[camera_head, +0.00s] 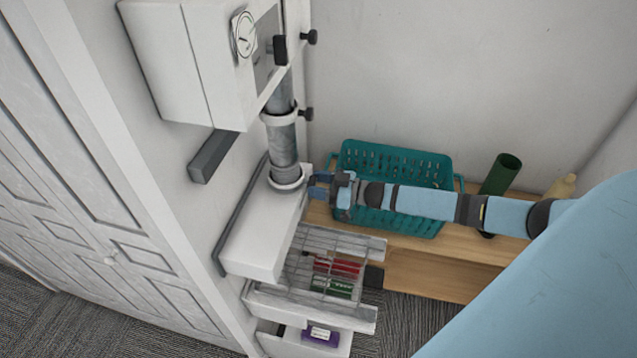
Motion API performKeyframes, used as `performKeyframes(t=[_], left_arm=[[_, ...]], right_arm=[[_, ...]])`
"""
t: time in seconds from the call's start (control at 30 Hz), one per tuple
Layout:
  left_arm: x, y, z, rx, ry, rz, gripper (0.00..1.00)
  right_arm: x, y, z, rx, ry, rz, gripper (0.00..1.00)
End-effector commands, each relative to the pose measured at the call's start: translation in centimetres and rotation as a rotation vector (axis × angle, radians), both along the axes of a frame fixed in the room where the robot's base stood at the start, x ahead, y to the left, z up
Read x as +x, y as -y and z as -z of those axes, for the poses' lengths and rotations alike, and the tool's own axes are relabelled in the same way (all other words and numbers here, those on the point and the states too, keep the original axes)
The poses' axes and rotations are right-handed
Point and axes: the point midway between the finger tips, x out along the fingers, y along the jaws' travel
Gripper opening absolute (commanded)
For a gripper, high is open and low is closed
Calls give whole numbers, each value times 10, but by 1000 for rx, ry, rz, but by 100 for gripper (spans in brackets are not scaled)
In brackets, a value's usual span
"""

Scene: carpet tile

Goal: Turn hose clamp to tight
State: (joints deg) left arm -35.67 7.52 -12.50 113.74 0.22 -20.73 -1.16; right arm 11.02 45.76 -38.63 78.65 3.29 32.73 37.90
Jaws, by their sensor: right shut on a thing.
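A grey vertical hose (282,142) runs down from the white wall unit to a white box. White clamp rings circle it; the middle clamp (279,118) has a dark knob (306,114) on its right, and another dark knob (310,37) sits higher up. The lowest clamp (286,178) is at the hose's foot. My right gripper (318,187) reaches in from the right and is shut at the right side of this lowest clamp. What it holds looks like that clamp's knob, hidden by the fingers. My left gripper is not in view.
A teal basket (395,160) stands on a wooden bench (440,270) behind my right arm. A dark green cylinder (502,172) and a pale bottle (561,187) are to its right. Below the white box (262,235), a wire rack (335,240) and open drawers (310,303) stick out.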

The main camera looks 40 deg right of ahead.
Motion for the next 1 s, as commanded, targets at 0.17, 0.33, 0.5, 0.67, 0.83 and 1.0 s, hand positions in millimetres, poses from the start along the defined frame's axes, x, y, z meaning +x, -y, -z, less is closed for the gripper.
performKeyframes(t=[0.17,0.33,0.5,0.67,0.83,1.0], left_arm=[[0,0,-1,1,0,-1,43],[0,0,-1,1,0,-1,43],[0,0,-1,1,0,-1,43],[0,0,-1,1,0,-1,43],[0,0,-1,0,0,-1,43],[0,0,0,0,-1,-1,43]], right_arm=[[0,0,-1,24,-19,0,25],[0,0,0,31,-25,0,25],[0,0,0,31,-25,0,25],[0,0,0,31,-25,0,63],[0,0,0,30,-25,0,74],[-1,1,0,30,-25,0,74]])
